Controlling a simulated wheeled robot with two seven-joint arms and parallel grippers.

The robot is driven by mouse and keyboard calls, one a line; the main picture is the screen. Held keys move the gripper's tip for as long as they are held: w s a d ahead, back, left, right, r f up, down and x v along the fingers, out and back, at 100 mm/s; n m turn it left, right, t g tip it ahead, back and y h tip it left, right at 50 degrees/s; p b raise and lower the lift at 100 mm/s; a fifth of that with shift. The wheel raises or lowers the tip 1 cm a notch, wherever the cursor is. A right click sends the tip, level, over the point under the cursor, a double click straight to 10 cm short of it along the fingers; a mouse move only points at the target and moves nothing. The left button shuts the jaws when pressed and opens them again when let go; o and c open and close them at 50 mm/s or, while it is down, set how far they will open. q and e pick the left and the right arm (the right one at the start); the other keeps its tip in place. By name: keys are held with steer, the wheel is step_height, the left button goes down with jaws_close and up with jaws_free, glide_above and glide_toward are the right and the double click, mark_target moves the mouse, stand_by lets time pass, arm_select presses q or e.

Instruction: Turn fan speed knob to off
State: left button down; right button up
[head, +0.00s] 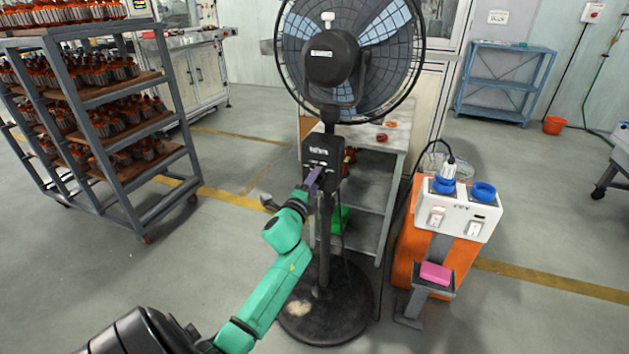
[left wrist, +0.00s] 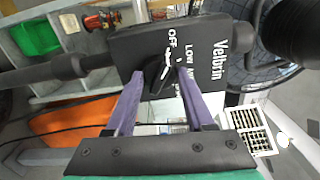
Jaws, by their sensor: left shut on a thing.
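The pedestal fan (head: 331,60) stands upright in the middle of the head view. Its black control box (head: 321,150) sits on the pole below the fan head. My left gripper (head: 313,178) reaches up to the front of this box. In the left wrist view, the dark speed knob (left wrist: 158,74) lies between the purple fingers of my left gripper (left wrist: 160,88), which is shut on it. The knob's exact pointing direction is hard to tell. My right gripper is not in view.
The fan's round black base (head: 325,318) rests on the floor. A grey shelf table (head: 388,165) stands behind the pole. An orange machine with a white top panel (head: 462,212) is to the right. A loaded rack (head: 100,98) stands at left.

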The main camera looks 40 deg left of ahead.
arm_select(q)
steer(key=shift+n, duration=0.5)
steer(key=shift+c, duration=1.4)
jaws_free()
steer(key=v, duration=1.4)
steer(key=shift+s, duration=0.3)
steer(key=shift+d+f, duration=0.15)
